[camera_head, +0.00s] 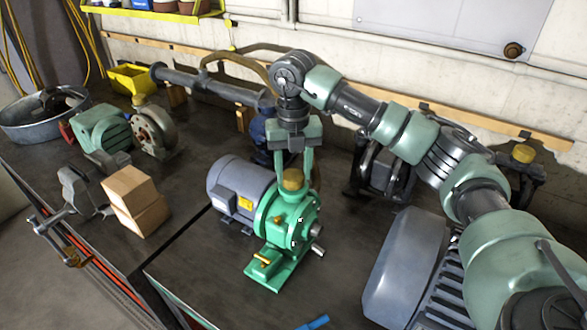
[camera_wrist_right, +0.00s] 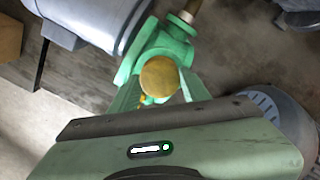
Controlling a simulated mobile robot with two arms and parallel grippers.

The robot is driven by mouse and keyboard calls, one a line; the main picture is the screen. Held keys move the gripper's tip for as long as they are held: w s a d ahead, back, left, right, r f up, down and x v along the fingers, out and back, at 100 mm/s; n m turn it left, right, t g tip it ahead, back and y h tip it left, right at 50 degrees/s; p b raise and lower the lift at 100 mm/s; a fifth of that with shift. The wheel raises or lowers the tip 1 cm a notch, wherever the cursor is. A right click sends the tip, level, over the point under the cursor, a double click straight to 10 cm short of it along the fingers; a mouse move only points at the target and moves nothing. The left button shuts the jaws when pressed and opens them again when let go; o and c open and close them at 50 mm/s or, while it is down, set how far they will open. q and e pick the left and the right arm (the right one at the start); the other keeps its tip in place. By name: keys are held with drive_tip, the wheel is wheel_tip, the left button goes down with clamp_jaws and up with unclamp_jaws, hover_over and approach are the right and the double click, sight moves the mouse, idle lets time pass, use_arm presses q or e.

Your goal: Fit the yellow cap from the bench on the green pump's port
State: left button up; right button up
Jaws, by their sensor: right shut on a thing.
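The green pump (camera_head: 290,222) stands on the dark bench, joined to a grey motor (camera_head: 238,187). The yellow cap (camera_head: 292,179) is at the top of the pump, over its upward port, and looks upright. My right gripper (camera_head: 294,182) points down from above, with one finger on each side of the cap, shut on it. In the right wrist view the round cap (camera_wrist_right: 159,77) lies between the fingers, in front of the green pump body (camera_wrist_right: 165,43). The port's rim is hidden, so I cannot tell whether the cap is fully seated. My left gripper is not in view.
A second green machine (camera_head: 100,128) with a brown flange stands at left, near cardboard boxes (camera_head: 135,200) and a vise (camera_head: 80,190). A large grey motor (camera_head: 405,260) is at front right. A long pipe (camera_head: 205,85) lies behind.

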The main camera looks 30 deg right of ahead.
drive_tip(key=shift+f, duration=0.35)
drive_tip(key=o, duration=1.4)
drive_tip(key=shift+r, duration=0.1)
drive_tip(key=shift+r+p, duration=1.8)
drive_tip(key=shift+r, duration=1.2)
drive_tip(key=shift+r+b, duration=0.35)
drive_tip(key=shift+r, duration=0.05)
drive_tip(key=shift+r+b, duration=0.5)
drive_tip(key=shift+r, duration=3)
